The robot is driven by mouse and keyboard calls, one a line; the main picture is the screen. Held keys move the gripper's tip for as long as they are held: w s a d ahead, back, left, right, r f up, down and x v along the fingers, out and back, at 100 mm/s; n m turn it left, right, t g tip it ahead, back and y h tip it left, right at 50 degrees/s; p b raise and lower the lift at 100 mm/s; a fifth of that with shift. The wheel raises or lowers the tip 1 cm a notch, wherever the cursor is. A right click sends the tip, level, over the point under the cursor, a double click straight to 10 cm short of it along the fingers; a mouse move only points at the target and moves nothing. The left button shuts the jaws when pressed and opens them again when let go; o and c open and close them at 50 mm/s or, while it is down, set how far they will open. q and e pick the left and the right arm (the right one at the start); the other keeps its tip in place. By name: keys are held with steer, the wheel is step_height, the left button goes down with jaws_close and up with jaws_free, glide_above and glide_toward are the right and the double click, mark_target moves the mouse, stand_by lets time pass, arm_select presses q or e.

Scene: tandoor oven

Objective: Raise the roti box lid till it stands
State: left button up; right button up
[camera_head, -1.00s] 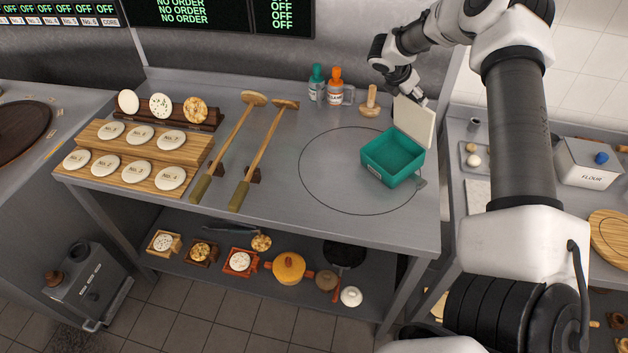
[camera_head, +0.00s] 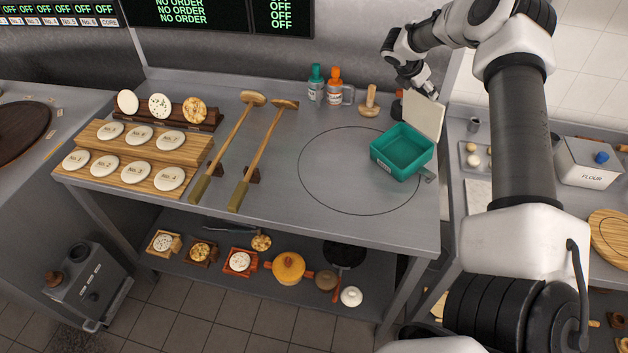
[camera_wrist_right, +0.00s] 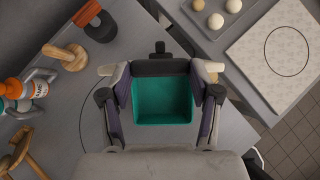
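The teal roti box (camera_head: 402,152) sits on the right part of the steel table, its inside open and empty. Its cream lid (camera_head: 425,116) stands up steeply along the box's back right edge. My right gripper (camera_head: 430,90) is just behind the lid's upper edge; the lid partly hides its tips, so I cannot tell contact. In the right wrist view, the fingers of my right gripper (camera_wrist_right: 160,85) are spread wide apart, with the teal box (camera_wrist_right: 165,105) visible between them. The lid is hard to make out there. My left gripper is out of view.
Teal and orange bottles (camera_head: 335,85) and a wooden press (camera_head: 369,101) stand behind the box. Two long-handled tools (camera_head: 262,150) lie at the middle. A drawn circle (camera_head: 330,185) marks clear table left of the box. The table's right edge is close to the box.

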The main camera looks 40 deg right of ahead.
steer(key=o, duration=0.5)
steer(key=shift+a+r, duration=0.5)
steer(key=shift+r, duration=0.05)
steer(key=d+r+v, duration=0.1)
steer(key=v, duration=0.9)
steer(key=shift+d+r, duration=0.2)
